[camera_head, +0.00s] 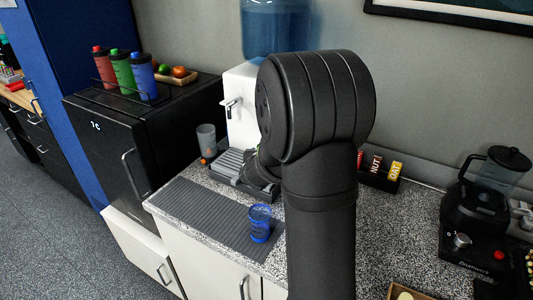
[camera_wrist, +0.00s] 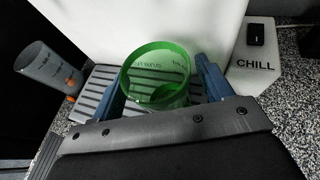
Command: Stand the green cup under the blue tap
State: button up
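In the wrist view the green cup (camera_wrist: 158,78), clear and upright, stands between the two blue fingers of my gripper (camera_wrist: 162,72). The fingers appear closed on its sides. It is over the slotted drip tray (camera_wrist: 103,85); whether its base touches the tray cannot be told. The tray also shows in the head view (camera_head: 230,163) at the foot of the white water dispenser (camera_head: 243,125). One tap with a pale lever (camera_head: 231,103) shows on the dispenser's left. No blue tap is visible; my arm covers the dispenser's right side, the cup and my fingertips.
A grey cup (camera_head: 206,140) with orange marks stands left of the tray. A blue cup (camera_head: 260,223) stands on the ribbed grey mat (camera_head: 205,208) in front. A white block reading CHILL (camera_wrist: 256,62) is right of my gripper. A blender (camera_head: 490,190) stands far right.

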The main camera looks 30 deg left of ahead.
jog(key=shift+s+r, duration=0.1)
jog(key=shift+r, duration=0.1)
jog(key=v, duration=1.2)
jog(key=shift+w, duration=0.2)
jog(key=x, duration=1.2)
jog(key=shift+f, duration=0.15)
jog(key=shift+s, duration=0.1)
jog(key=shift+s, duration=0.1)
